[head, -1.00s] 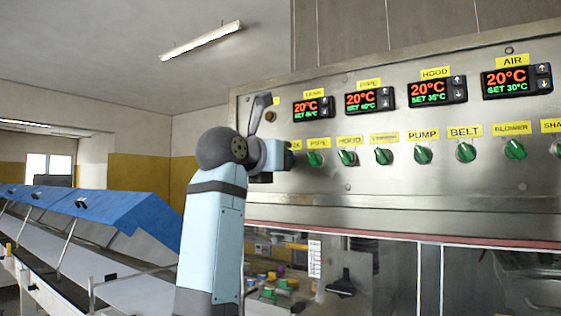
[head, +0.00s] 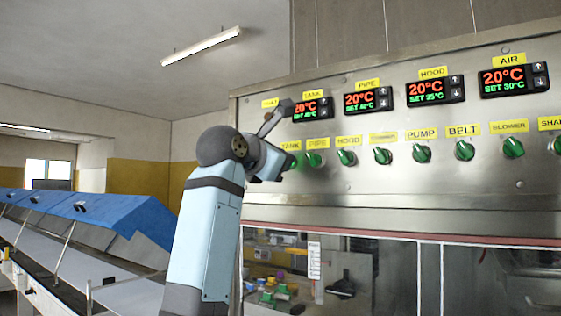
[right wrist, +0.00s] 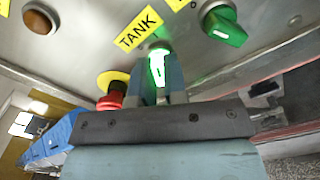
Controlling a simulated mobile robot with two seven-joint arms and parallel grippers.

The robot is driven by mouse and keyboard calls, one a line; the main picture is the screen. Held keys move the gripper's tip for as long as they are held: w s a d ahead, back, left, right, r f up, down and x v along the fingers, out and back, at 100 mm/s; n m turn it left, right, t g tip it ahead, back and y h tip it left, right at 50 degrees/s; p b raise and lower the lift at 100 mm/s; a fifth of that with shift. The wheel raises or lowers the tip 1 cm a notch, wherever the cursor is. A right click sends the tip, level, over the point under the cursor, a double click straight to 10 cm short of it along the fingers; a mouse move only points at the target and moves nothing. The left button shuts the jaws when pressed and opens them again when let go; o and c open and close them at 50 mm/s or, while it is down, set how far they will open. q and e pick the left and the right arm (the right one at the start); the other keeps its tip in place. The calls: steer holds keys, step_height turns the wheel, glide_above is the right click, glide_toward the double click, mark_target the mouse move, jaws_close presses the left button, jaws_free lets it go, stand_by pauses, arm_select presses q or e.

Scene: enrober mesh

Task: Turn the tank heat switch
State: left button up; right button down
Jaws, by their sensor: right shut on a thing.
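The tank heat switch (right wrist: 157,66) is a green knob below the yellow TANK label (right wrist: 138,28) in the right wrist view, and it glows bright green. My right gripper (right wrist: 160,75) is shut on it, one finger on each side. In the head view my right gripper (head: 277,165) is tilted against the panel under the TANK label (head: 290,145) and hides most of the switch. The tank display (head: 312,109) above reads 20°C in red. My left gripper is not in view.
The PIPE knob (head: 314,159) sits close to the right of my gripper, with several more green knobs along the steel panel (head: 400,195). A red emergency button (right wrist: 110,97) on a yellow plate is close by in the right wrist view.

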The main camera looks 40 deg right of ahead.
stand_by(0.3)
steer(key=c, duration=1.2)
jaws_free()
steer(key=shift+o, duration=0.2)
steer(key=v, duration=1.4)
steer(key=shift+b, duration=0.35)
